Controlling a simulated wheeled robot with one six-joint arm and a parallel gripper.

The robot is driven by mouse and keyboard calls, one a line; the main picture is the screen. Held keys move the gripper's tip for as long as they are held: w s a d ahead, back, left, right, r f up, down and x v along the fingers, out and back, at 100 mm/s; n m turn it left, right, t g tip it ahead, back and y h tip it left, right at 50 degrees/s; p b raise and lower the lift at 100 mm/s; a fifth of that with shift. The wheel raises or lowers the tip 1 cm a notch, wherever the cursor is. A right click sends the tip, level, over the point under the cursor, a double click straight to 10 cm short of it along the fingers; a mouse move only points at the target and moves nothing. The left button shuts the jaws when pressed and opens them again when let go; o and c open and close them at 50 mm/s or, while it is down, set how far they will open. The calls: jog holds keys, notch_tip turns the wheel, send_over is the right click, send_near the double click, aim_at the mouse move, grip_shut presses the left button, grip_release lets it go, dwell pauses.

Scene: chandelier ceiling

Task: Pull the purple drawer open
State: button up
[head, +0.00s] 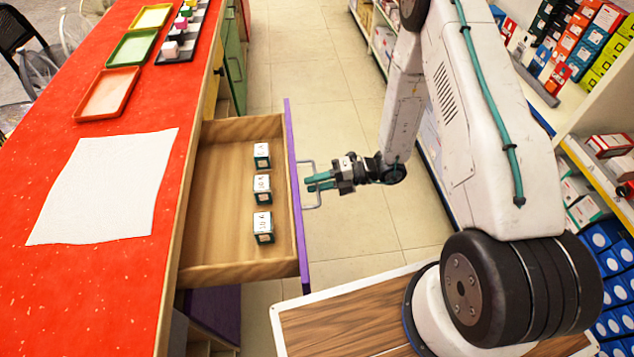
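The purple drawer stands pulled well out from the counter; its purple front (296,215) faces right. A metal bar handle (309,207) sits on that front. My gripper (319,182) is at the middle of the handle, its teal fingers reaching across the bar with little gap between them. It looks shut on the handle. The part of the bar between the fingers is hidden. Inside the wooden drawer, three small labelled boxes stand in a row near the front: a far one (262,155), a middle one (262,189) and a near one (263,228).
The red counter (120,275) holds a white sheet (105,190), orange (107,95), green (133,48) and yellow (152,17) trays, and a dark holder with small blocks (170,48). Stocked shelves (600,150) line the right. Tiled floor (345,225) lies clear beside the drawer.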

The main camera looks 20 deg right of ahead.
jog(key=v, duration=0.7)
jog(key=shift+d, duration=0.4)
